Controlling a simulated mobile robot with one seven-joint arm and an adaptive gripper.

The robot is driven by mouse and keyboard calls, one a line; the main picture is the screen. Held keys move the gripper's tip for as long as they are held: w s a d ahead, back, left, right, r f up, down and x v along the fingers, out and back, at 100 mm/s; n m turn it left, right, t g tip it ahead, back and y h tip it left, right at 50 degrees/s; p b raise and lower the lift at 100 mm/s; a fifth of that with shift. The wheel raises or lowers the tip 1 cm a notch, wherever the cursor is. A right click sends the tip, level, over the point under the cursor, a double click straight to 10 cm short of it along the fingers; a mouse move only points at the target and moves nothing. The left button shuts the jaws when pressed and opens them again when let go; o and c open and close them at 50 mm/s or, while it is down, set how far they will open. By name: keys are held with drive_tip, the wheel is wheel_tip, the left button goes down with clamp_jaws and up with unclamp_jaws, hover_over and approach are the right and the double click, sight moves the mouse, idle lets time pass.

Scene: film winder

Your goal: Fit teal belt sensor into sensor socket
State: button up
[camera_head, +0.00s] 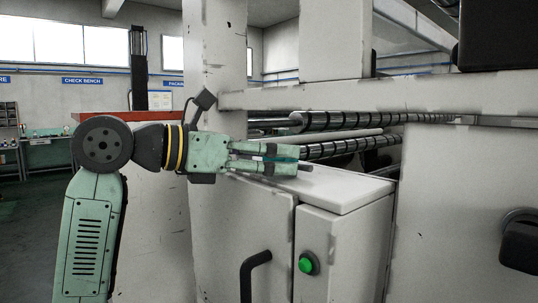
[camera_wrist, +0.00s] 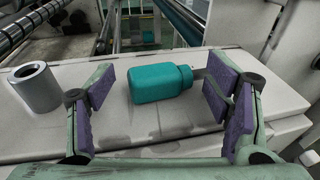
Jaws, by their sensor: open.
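The teal belt sensor (camera_wrist: 160,84), a rounded block with a narrower round end at the right, lies on its side on the white cabinet top in the wrist view. My gripper (camera_wrist: 159,92) is open, with purple finger pads on the left and right of the sensor. A gap shows at the left pad; the right pads are close to the narrow end, and I cannot tell if they touch. In the head view my gripper (camera_head: 287,159) is low over the cabinet top, with a teal strip between its fingers. A grey hollow cylinder (camera_wrist: 36,88), possibly the sensor socket, stands upright at the left.
The white cabinet (camera_head: 335,190) has a green button (camera_head: 308,263) and a black handle (camera_head: 254,272) on its front. Banded rollers (camera_head: 350,146) and a heavy frame beam (camera_head: 340,97) stand behind and above it. The cabinet top between sensor and cylinder is bare.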

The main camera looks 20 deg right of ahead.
idle(0.4)
drive_tip(key=b+v, duration=0.3)
drive_tip(key=v, duration=0.7)
drive_tip(key=shift+a+r, duration=0.2)
drive_tip(key=shift+a, duration=0.15)
